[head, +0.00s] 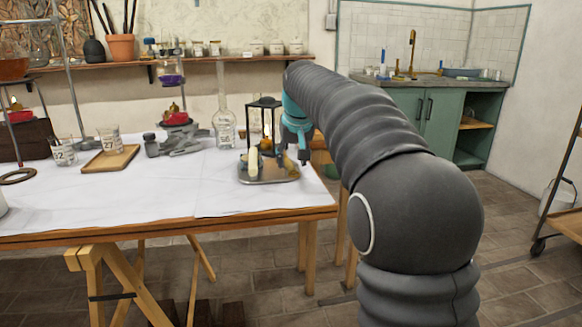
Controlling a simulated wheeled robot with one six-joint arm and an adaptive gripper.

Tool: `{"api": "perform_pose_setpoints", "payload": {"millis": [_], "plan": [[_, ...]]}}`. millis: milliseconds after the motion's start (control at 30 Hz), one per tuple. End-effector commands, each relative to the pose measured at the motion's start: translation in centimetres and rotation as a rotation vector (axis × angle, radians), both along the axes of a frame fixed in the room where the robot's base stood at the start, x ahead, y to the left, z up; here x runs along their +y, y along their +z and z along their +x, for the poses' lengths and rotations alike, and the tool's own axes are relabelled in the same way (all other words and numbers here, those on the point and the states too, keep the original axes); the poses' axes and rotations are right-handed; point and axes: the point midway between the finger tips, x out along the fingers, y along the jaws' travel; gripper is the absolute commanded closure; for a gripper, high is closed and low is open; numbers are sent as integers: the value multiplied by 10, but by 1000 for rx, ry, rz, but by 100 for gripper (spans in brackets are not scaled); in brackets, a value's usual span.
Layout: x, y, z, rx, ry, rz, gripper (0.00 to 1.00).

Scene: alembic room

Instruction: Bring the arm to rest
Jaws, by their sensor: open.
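My arm rises from the lower right of the head view, and its dark ribbed sleeve bends over toward the table. My gripper (304,156), with a teal body above it, hangs pointing down at the right end of the table (120,192). It is open, with nothing seen between its fingers. It appears beside the right edge of a metal tray (262,181); whether it touches the tray or the things on it I cannot tell. On the tray are a pale candle (253,160), yellowish pieces and a dark lantern-like frame (250,118).
A wooden board (112,159) with a beaker lies farther left. A green sink cabinet (440,125) stands behind; a wheeled cart (565,215) is at right. Floor lies between.

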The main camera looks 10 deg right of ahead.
Motion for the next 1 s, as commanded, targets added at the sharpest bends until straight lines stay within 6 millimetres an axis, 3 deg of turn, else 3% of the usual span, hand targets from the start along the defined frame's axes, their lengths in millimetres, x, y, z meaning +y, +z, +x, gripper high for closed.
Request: {"api": "perform_pose_setpoints", "payload": {"millis": [100,300,567,667,767,1000], "plan": [[0,24,-11,-5,0,0,52],[0,54,-26,-2,0,0,52],[0,72,-38,-2,0,0,52],[0,73,-51,-2,0,0,52],[0,69,-76,-5,0,0,52],[0,39,-161,-13,0,0,52]]}}
